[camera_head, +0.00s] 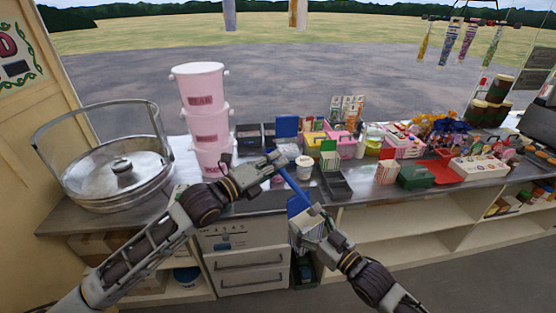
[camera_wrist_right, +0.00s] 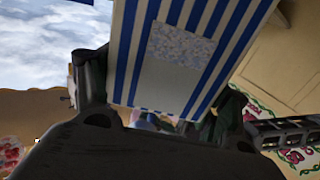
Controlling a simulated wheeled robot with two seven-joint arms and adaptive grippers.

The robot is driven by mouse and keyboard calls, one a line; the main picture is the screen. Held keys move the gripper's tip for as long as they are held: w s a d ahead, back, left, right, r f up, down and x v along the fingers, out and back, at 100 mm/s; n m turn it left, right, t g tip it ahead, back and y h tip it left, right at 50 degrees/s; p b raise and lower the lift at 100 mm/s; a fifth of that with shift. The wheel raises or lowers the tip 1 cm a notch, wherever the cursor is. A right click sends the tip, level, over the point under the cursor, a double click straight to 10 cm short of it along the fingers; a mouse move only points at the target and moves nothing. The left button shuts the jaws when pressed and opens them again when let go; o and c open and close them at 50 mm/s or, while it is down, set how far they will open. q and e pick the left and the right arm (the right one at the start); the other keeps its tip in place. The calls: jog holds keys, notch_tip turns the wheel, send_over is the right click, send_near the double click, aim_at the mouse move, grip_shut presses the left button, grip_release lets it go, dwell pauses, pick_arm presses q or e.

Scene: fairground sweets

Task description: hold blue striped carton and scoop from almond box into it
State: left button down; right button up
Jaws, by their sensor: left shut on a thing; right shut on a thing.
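My left gripper (camera_head: 278,161) is shut on a blue scoop (camera_head: 292,183) above the counter's front edge. The scoop slants down to the right, with its blue head (camera_head: 297,205) at or just above the top of the blue striped carton (camera_head: 302,232). I cannot tell whether they touch. My right gripper (camera_head: 322,222) is shut on this carton, in front of the counter. In the right wrist view the blue and white striped carton (camera_wrist_right: 172,78) stands between the fingers of my right gripper (camera_wrist_right: 160,108). The carton's contents are hidden. I cannot make out which box holds almonds.
A dark open tray (camera_head: 337,186) and a white tub (camera_head: 304,167) stand close to the scoop. Pink stacked buckets (camera_head: 205,125) and a large metal pan (camera_head: 118,180) are on the left. Sweets boxes crowd the right. Drawers (camera_head: 250,262) lie below the counter.

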pick_arm(q)
jog(key=shift+w+a+f+n, duration=0.2)
jog(key=shift+f+n, duration=0.1)
jog(key=shift+f, duration=0.1)
jog(key=shift+w+a+f+n, duration=0.2)
jog(key=shift+f+n, duration=0.1)
jog(key=shift+f, duration=0.05)
dwell(0.3)
jog(key=shift+s+d+r+m, duration=0.45)
jog(key=shift+r+m, duration=0.2)
jog(key=shift+r, duration=0.2)
jog(key=shift+s+d+r+m, duration=0.45)
jog(key=shift+r+m, duration=0.25)
jog(key=shift+r, duration=0.1)
jog(key=shift+s+d+r+m, duration=0.45)
jog(key=shift+r+m, duration=0.2)
jog(key=shift+r, duration=0.2)
jog(key=shift+s+d+r+m, duration=1.45)
jog(key=shift+d+r+m, duration=0.15)
jog(key=shift+m, duration=0.3)
jog(key=s+d+r+m, duration=0.2)
jog(key=s+d+m, duration=0.3)
jog(key=m, duration=0.1)
jog(key=shift+d, duration=0.2)
